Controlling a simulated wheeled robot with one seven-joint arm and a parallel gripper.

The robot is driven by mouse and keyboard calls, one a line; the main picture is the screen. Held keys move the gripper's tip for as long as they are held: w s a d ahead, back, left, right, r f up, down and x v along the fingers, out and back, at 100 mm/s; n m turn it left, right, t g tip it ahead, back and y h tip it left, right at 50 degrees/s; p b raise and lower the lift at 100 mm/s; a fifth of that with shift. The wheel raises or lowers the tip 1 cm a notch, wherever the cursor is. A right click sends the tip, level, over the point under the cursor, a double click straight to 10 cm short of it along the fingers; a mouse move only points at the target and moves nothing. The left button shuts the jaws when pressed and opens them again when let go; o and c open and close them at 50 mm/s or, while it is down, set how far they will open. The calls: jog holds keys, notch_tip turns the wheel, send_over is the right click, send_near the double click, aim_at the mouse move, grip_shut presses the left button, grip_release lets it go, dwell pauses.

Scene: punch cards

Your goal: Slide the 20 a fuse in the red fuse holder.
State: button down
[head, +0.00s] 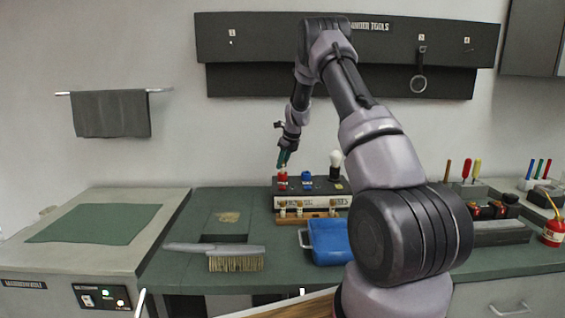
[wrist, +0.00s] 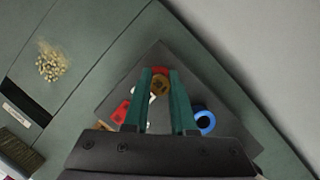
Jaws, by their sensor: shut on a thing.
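My gripper (head: 284,158) is low over the dark fuse block (head: 312,187), directly above the red fuse holder (head: 282,177). In the wrist view my gripper (wrist: 161,84) has its two green fingers closed on a small fuse with a round brown end (wrist: 159,86). Red of the holder (wrist: 160,70) shows just beyond the fingertips. The fuse's lower end is hidden, so I cannot tell whether it is inside the holder or above it. No rating can be read on it. A blue holder (head: 307,176) stands to the right, also in the wrist view (wrist: 205,122).
A white knob on a black base (head: 336,160) stands at the block's right. A wooden rack (head: 300,216) with several small fuses lies in front. The bench left of the block is mostly clear.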

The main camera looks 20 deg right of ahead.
jog(key=shift+f, duration=0.2)
jog(key=shift+f, duration=0.4)
jog(key=shift+c, duration=0.9)
grip_release()
jog(key=shift+r, duration=3.05)
